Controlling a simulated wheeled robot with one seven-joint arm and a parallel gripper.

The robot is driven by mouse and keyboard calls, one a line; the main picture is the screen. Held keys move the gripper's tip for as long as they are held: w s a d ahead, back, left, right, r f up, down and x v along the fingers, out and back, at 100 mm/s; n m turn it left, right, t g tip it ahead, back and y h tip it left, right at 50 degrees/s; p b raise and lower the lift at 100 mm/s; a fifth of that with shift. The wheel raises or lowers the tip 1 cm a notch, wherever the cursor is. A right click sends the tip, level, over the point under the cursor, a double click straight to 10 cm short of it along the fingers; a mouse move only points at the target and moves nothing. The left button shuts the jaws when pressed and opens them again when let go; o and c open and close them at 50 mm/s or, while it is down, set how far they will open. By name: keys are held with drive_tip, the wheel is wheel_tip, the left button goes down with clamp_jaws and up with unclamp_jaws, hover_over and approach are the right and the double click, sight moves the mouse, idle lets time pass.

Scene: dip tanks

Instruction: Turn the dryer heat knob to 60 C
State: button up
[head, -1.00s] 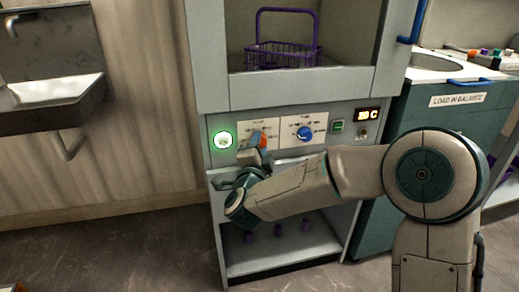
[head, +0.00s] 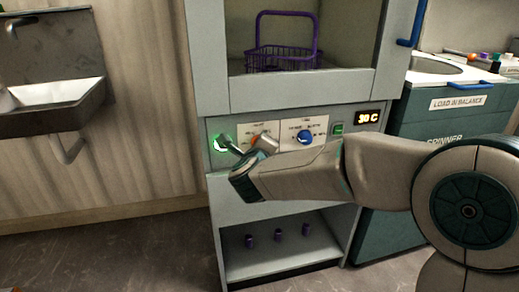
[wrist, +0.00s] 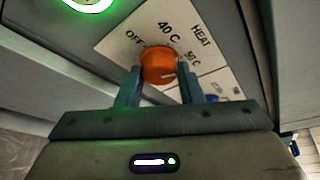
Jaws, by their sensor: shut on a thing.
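The orange heat knob (wrist: 159,62) sits on a pale plate marked HEAT, OFF and 40 C, with a smaller temperature mark at its right. A pale pointer line on the knob faces right, towards that last mark. My gripper (wrist: 158,82) is shut on the knob, one finger at each side. In the head view the knob (head: 263,143) shows partly behind my gripper (head: 246,147). The lit display (head: 368,118) at the panel's right end reads about 30 C.
A round green-lit button (head: 221,143) is close left of the heat plate. A blue knob (head: 305,136) and a green square switch (head: 338,129) are to its right. A purple basket (head: 284,59) stands in the chamber above. A steel sink (head: 50,105) is at the left.

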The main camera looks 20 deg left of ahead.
drive_tip(key=shift+w+d+m+g+y+b, duration=0.1)
drive_tip(key=shift+m+g+y+b, duration=0.85)
drive_tip(key=shift+m, duration=0.65)
drive_tip(key=shift+w+d+m+g+y+b, duration=0.1)
drive_tip(key=shift+m+g+y+b, duration=0.35)
drive_tip(key=shift+m+y+b, duration=0.85)
drive_tip(key=shift+d+m+g+y+b, duration=0.1)
drive_tip(key=shift+m+g+y+b, duration=0.5)
drive_tip(key=shift+m, duration=1.3)
drive_tip(key=shift+b, duration=0.3)
drive_tip(key=o, duration=1)
drive_tip(key=shift+d+r, duration=0.1)
drive_tip(key=shift+r, duration=0.05)
